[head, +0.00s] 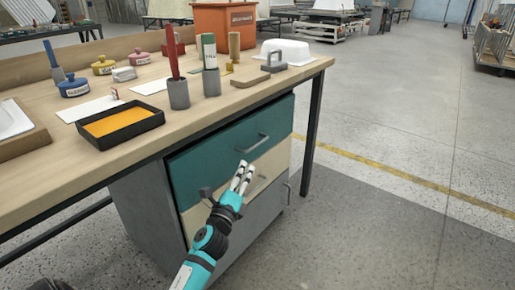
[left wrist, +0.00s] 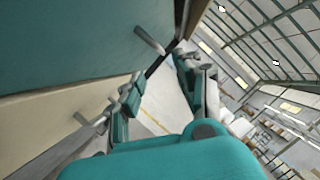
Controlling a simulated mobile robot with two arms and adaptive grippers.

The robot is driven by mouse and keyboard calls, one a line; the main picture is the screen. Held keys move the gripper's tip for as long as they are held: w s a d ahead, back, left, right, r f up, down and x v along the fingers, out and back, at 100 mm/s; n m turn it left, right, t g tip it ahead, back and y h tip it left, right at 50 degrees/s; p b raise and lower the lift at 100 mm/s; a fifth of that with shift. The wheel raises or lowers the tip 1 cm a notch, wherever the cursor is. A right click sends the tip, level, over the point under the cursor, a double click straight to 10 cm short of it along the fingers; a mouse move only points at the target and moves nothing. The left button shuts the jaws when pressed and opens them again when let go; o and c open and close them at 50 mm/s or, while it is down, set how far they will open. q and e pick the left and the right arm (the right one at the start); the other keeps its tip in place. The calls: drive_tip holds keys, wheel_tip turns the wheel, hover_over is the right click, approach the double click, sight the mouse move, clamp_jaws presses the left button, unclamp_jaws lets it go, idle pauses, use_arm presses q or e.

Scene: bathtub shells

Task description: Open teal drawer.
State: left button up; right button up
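The teal drawer (head: 215,142) is the top drawer of a cabinet under the workbench and looks shut in the head view. Its bar handle (head: 252,143) is on the right part of its front. My left gripper (head: 243,171) is in front of the cabinet, just below this handle and apart from it. In the left wrist view the teal front (left wrist: 70,45) fills the upper left, with its handle (left wrist: 150,40) beyond the fingertips. The left fingers (left wrist: 158,82) are spread with nothing between them. My right gripper is out of view.
A cream drawer (head: 268,165) and a grey one (head: 262,208) sit below the teal drawer. The workbench top (head: 190,125) holds a black tray (head: 119,123) with orange contents, grey cups and tools. A dark table leg (head: 312,135) stands right of the cabinet.

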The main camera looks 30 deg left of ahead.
sight(255, 146)
use_arm(q)
drive_tip(key=b+x, duration=0.2)
drive_tip(key=x, duration=0.9)
drive_tip(key=shift+w+a+f, duration=0.1)
drive_tip(key=shift+a, duration=0.05)
drive_tip(key=shift+w+a, duration=0.1)
drive_tip(key=shift+w, duration=0.3)
clamp_jaws()
